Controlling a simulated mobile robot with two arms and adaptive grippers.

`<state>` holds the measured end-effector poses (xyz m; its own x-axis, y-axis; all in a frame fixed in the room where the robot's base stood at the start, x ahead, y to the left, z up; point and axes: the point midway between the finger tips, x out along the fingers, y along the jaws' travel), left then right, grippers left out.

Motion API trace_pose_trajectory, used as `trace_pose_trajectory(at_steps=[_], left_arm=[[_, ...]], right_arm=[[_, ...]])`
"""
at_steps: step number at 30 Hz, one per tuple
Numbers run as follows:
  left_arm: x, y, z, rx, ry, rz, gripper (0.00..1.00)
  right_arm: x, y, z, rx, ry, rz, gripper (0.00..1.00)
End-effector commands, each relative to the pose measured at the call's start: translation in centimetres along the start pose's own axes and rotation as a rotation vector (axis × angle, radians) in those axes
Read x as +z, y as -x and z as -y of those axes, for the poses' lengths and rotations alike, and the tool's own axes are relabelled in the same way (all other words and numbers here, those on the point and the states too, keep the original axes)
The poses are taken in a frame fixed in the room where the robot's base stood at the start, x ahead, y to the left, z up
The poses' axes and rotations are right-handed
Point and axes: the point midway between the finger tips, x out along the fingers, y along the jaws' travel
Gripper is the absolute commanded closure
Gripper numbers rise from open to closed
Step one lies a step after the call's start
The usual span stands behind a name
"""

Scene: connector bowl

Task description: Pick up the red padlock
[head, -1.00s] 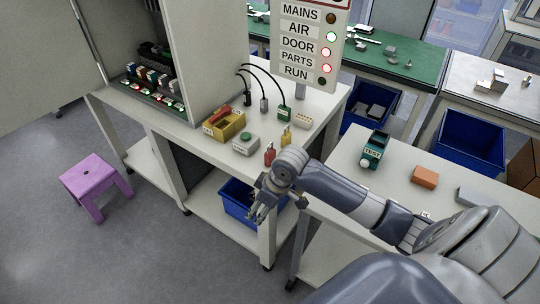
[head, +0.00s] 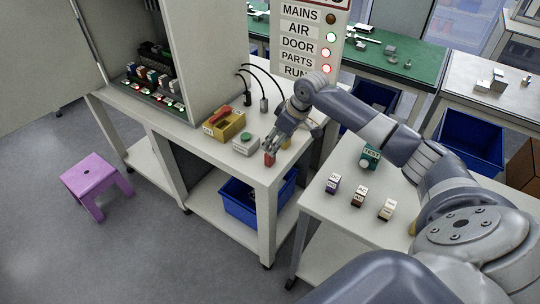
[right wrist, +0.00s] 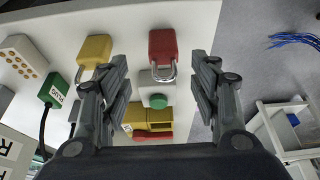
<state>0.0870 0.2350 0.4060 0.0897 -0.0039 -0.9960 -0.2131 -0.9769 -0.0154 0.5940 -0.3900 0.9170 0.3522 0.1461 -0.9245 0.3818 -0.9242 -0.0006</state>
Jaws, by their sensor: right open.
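The red padlock (head: 269,160) stands near the front edge of the white bench, partly hidden by my gripper in the head view. In the right wrist view the red padlock (right wrist: 163,45) shows its body and metal shackle, in line with the gap between my fingers. My right gripper (right wrist: 160,64) is open and empty, its fingertips spread to either side of the shackle; in the head view the right gripper (head: 275,146) is just above and behind the padlock. My left gripper is not in view.
A yellow padlock (right wrist: 95,49) stands beside the red one, close to one finger. A blue bin (head: 240,207) is on the shelf below.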

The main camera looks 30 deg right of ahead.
Motion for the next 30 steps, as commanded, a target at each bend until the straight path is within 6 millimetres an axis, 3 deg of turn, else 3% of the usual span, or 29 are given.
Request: trace_pose_trajectory(at_steps=[10,20,27,30], left_arm=[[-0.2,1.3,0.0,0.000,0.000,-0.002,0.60],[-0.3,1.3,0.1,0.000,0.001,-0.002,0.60],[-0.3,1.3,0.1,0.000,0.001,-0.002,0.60],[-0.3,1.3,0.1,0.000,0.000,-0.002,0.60]], right_arm=[[-0.5,-4.4,0.5,-0.001,0.000,0.001,0.43],[-0.5,-5.2,0.5,0.001,0.001,-0.001,0.43],[-0.4,-5.2,0.5,0.001,0.001,0.000,0.98],[-0.5,-5.2,0.5,0.001,0.001,-0.001,1.00]])
